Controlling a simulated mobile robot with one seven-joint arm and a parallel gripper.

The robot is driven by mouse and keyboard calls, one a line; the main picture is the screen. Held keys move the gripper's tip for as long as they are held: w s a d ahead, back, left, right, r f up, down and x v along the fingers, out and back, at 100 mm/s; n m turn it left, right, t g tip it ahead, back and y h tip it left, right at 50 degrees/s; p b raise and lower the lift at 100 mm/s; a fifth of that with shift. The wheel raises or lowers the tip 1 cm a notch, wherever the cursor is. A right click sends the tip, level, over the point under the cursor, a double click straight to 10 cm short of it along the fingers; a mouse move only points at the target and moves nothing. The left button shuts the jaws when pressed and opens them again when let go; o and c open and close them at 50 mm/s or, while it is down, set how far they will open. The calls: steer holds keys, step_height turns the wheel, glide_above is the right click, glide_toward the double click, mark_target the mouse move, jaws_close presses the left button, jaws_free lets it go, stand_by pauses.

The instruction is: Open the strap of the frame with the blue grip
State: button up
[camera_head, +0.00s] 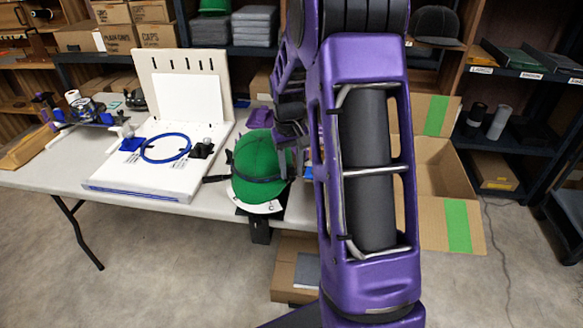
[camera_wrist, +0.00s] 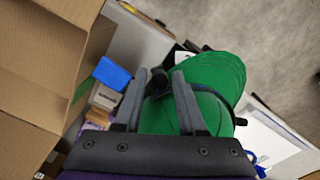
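A green cap (camera_head: 258,163) with a black strap (camera_head: 250,178) around it sits on a mount at the front edge of the white table, left of my arm. It fills the middle of the wrist view (camera_wrist: 215,75), where the strap (camera_wrist: 205,88) crosses it. My gripper (camera_wrist: 161,75) is open over the cap's side, its two grey fingers apart, with a dark piece showing between the tips. Whether they touch it I cannot tell. A blue ring (camera_head: 166,147) lies on a white board. I cannot make out a blue grip on the cap's frame.
A blue-topped small box (camera_wrist: 112,73) and other small boxes lie beside the fingers. An open cardboard box (camera_head: 440,180) with green tape stands right of my arm. The white board (camera_head: 115,185) and a device with spools (camera_head: 85,108) occupy the left of the table. Shelves line the back.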

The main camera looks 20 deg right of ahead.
jaws_close()
stand_by(1.1)
